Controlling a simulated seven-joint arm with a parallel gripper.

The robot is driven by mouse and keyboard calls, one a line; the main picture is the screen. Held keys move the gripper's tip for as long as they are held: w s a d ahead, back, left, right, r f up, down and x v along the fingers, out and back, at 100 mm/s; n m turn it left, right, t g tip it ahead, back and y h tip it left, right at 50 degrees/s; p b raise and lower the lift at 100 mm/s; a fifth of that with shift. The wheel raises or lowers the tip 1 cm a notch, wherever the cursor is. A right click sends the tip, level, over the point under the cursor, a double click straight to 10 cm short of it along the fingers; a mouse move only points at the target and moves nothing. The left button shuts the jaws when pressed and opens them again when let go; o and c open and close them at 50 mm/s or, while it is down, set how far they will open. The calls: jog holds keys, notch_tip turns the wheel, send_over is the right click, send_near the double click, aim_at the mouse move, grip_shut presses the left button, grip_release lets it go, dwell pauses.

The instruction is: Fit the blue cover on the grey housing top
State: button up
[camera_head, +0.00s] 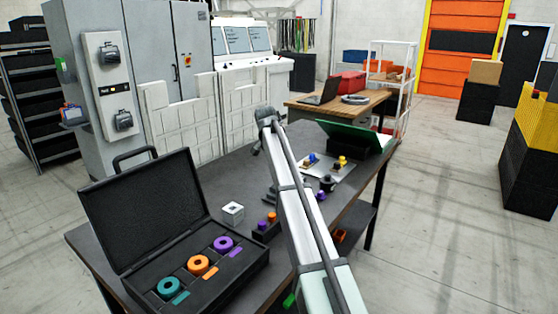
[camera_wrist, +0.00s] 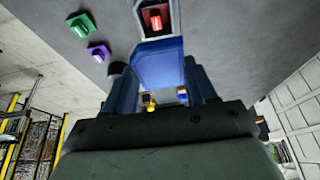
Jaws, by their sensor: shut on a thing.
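In the wrist view my gripper (camera_wrist: 160,75) is shut on the blue cover (camera_wrist: 158,62), a smooth blue block between the two fingers. Just beyond the cover is a grey, square-rimmed open part (camera_wrist: 143,22) with a red piece inside; it may be the grey housing. The cover's edge overlaps its near side in the picture, and I cannot tell whether they touch. In the head view my arm hides the gripper and the cover.
A green piece (camera_wrist: 80,25) and a purple piece (camera_wrist: 98,51) lie to the left in the wrist view. An open black case (camera_head: 128,222) with teal, orange and purple rings fills the table's left. A silver plate (camera_head: 343,172) with small parts and a green-lidded box (camera_head: 352,133) are right.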

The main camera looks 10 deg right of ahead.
jog(key=shift+f, duration=2.65)
jog(key=shift+f, duration=1.45)
dwell(0.5)
jog(key=o, duration=1.1)
jog(key=shift+c, duration=1.1)
jog(key=shift+r, duration=0.15)
jog(key=shift+r, duration=3.9)
